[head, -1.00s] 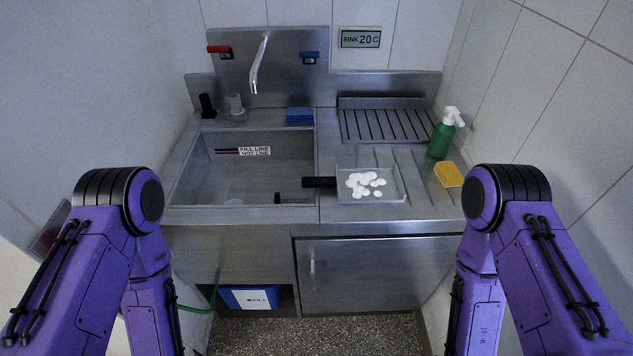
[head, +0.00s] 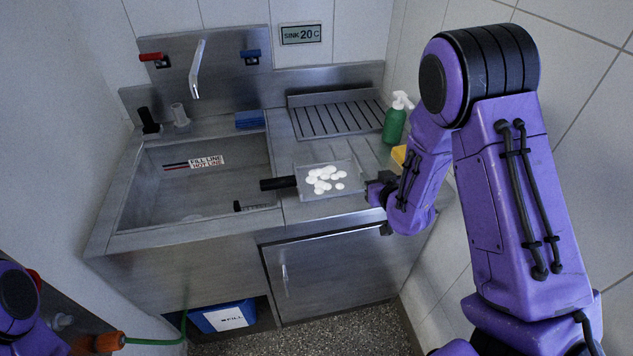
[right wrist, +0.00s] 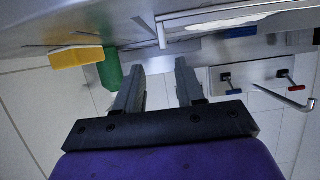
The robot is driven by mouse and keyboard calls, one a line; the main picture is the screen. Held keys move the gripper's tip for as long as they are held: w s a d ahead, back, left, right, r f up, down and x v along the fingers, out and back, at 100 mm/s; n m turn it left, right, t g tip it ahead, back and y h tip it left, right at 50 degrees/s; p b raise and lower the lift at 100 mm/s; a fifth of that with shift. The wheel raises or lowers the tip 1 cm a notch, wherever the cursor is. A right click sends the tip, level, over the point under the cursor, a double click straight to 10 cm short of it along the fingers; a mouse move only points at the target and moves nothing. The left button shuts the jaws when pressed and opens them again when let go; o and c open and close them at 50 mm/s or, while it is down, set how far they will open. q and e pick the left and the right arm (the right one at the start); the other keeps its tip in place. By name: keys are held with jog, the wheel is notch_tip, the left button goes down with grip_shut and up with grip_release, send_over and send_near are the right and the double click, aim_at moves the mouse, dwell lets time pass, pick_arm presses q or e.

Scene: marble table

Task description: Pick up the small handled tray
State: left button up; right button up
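The small handled tray (head: 352,172) sits on the steel counter right of the sink basin in the head view. It is shallow and see-through, holds several white discs (head: 322,178), and its black handle (head: 278,184) points left. My right gripper (head: 377,187) is close to the tray's right edge, opposite the handle. In the right wrist view my right gripper (right wrist: 160,66) has its two fingers apart with nothing between them. The tray edge (right wrist: 205,17) appears just beyond them there; I cannot tell whether they touch.
A green spray bottle (head: 394,122) and yellow sponge (head: 399,155) stand close behind my right arm. The sink basin (head: 150,200) lies left, with a faucet (head: 196,70) and blue sponge (head: 249,119) behind. A slotted drain rack (head: 335,115) is behind the tray.

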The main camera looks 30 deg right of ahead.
aim_at(361, 170)
jog(key=x, duration=0.2)
jog(key=p+x, duration=0.1)
jog(key=x, duration=0.1)
jog(key=p+x, duration=0.1)
jog(key=x, duration=0.1)
jog(key=shift+w+a, duration=0.3)
jog(key=shift+a, duration=0.05)
jog(key=shift+w+d+f, duration=0.1)
jog(key=shift+w+f, duration=0.25)
jog(key=shift+r, duration=0.1)
grip_shut()
